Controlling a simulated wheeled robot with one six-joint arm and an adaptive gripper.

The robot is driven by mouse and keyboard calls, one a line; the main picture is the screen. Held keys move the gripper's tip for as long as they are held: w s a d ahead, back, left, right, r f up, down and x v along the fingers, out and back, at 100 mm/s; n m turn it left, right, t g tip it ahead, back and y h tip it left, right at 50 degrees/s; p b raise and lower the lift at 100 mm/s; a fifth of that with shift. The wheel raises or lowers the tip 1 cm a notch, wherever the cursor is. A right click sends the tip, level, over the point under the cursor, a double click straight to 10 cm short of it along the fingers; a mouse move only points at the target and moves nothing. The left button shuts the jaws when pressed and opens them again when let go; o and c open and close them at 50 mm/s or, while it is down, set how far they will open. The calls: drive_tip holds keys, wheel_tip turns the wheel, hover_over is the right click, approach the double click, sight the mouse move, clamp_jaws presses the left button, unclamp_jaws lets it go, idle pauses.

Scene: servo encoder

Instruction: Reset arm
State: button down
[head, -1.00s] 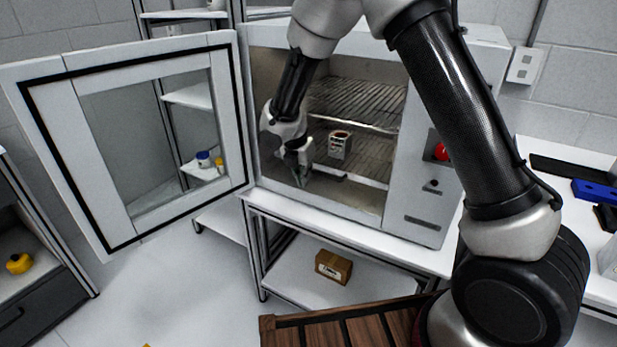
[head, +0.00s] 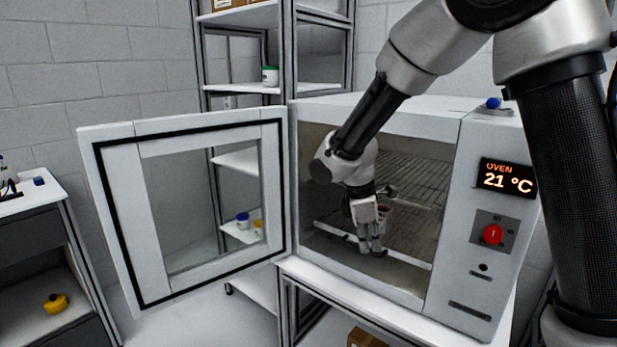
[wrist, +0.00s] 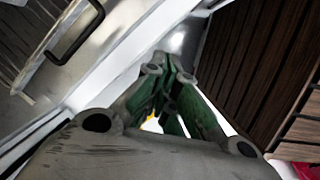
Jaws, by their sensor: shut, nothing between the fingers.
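My gripper (head: 371,246) points down in front of the open oven cavity in the head view, its fingers together and empty. My arm reaches over to it from the upper right. In the wrist view my gripper (wrist: 165,72) shows green-sided fingers closed together, with nothing between the tips. I cannot tell from the head view how far the fingertips are from the oven's lower edge.
The oven (head: 470,240) reads 21 °C, and its door (head: 120,230) stands open to the left. Shelving (head: 245,88) stands behind. A cardboard box (head: 366,339) lies below the oven. A dark wooden slatted surface (wrist: 262,70) fills the right of the wrist view.

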drive_tip(key=s+d+r+m+t+y, duration=0.1)
drive_tip(key=s+d+r+m+t, duration=0.1)
drive_tip(key=s+d+r+m, duration=0.6)
drive_tip(key=s+d+r+m+t+y, duration=0.1)
drive_tip(key=s+d+r+m, duration=0.7)
drive_tip(key=s+d, duration=0.5)
drive_tip(key=shift+s+d+m+t+y, duration=0.15)
drive_tip(key=shift+s+m+t+y, duration=0.25)
drive_tip(key=shift+s, duration=0.3)
